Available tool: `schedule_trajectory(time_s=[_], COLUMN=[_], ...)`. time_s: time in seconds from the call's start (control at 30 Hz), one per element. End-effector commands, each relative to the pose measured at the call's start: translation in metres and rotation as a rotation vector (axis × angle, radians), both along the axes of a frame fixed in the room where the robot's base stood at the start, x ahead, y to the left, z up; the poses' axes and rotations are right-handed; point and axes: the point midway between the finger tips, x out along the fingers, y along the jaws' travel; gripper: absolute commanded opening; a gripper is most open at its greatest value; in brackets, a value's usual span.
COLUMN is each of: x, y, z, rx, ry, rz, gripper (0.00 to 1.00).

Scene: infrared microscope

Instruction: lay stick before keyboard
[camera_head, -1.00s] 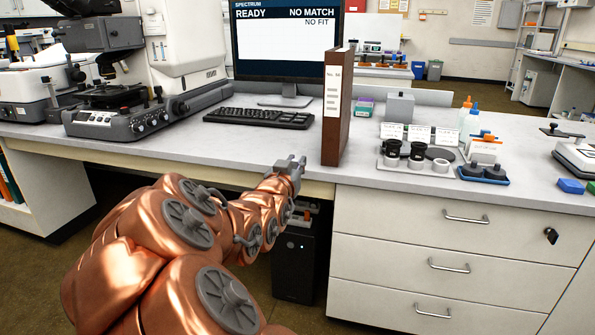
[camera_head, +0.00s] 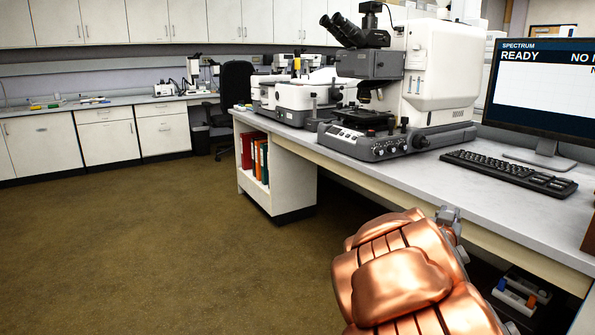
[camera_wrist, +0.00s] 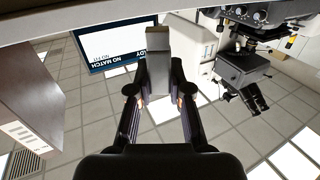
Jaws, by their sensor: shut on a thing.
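My gripper (camera_head: 449,217) is at the front edge of the desk, to the left of and nearer than the black keyboard (camera_head: 508,174). In the wrist view my gripper (camera_wrist: 158,95) is shut on a grey, block-shaped stick (camera_wrist: 158,62), which stands out beyond the fingertips. In the head view the stick is too small to make out clearly. The keyboard lies on the desk in front of the monitor (camera_head: 545,90). A bare strip of desk lies before the keyboard.
The microscope (camera_head: 385,90) stands on the desk (camera_head: 440,197) left of the keyboard. The floor at left is clear.

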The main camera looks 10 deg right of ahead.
Motion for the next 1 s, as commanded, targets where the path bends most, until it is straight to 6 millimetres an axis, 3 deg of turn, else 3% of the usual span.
schedule_trajectory(time_s=[0.03, 0.2, 0.5, 0.8, 0.93, 1.0], x=[0.02, 0.074, 0.147, 0.179, 0.186, 0.185], y=[0.018, 0.076, 0.194, 0.277, 0.304, 0.303], z=[-0.005, -0.019, -0.042, -0.058, -0.062, -0.05], rx=[0.002, 0.002, 0.002, 0.001, 0.001, -0.001], ry=[0.002, 0.002, 0.0, 0.001, -0.001, -0.002], rz=[0.055, 0.227, 0.527, 0.722, 0.783, 0.782], gripper=[0.01, 0.01, 0.01, 0.01, 0.01, 0.01])
